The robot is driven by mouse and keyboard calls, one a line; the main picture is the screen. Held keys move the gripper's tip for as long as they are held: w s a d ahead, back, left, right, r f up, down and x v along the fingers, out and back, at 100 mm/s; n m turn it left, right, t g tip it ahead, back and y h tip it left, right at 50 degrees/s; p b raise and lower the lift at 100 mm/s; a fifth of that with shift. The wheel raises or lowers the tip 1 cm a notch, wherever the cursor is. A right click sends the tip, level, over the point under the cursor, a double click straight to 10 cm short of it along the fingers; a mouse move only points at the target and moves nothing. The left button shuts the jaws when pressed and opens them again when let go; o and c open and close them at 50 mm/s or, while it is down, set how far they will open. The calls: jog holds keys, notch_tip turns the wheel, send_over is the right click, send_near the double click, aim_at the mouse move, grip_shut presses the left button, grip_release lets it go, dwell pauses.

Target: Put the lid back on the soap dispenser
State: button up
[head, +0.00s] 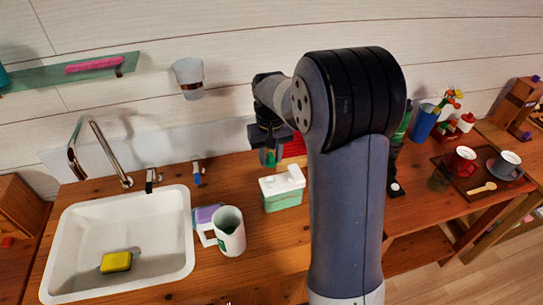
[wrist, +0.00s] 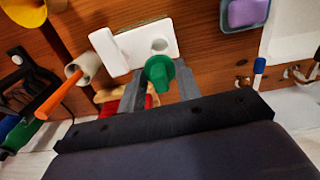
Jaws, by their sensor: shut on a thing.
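The soap dispenser (head: 284,196) is a box with a pale green body and a white top, standing on the wooden counter. In the wrist view its white top (wrist: 120,50) shows a round opening near one end. My gripper (head: 268,158) is shut on a small green lid, which tapers, and it also shows in the wrist view (wrist: 160,82). The green lid (wrist: 158,70) sits between the two grey fingers, close to the opening in that view. In the head view the gripper is above and behind the dispenser, and the lid appears apart from it.
A white and green mug (head: 231,232) and a purple item (head: 206,214) stand left of the dispenser, beside the white sink (head: 75,236) with a yellow sponge (head: 116,262). A red object (wrist: 112,107) lies near the fingers. My arm hides the counter to the right.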

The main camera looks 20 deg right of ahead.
aim_at(271, 166)
notch_tip(271, 166, down, 4)
jog(key=b, duration=0.3)
jog(key=shift+f, duration=0.15)
jog(key=shift+f+b, duration=0.5)
jog(key=shift+f, duration=0.25)
jog(key=shift+f, duration=0.15)
dwell(1.8)
jog(key=o, duration=1.5)
jog(key=shift+p, duration=0.3)
jog(key=shift+r+p, duration=2.75)
jog(key=shift+r, duration=0.8)
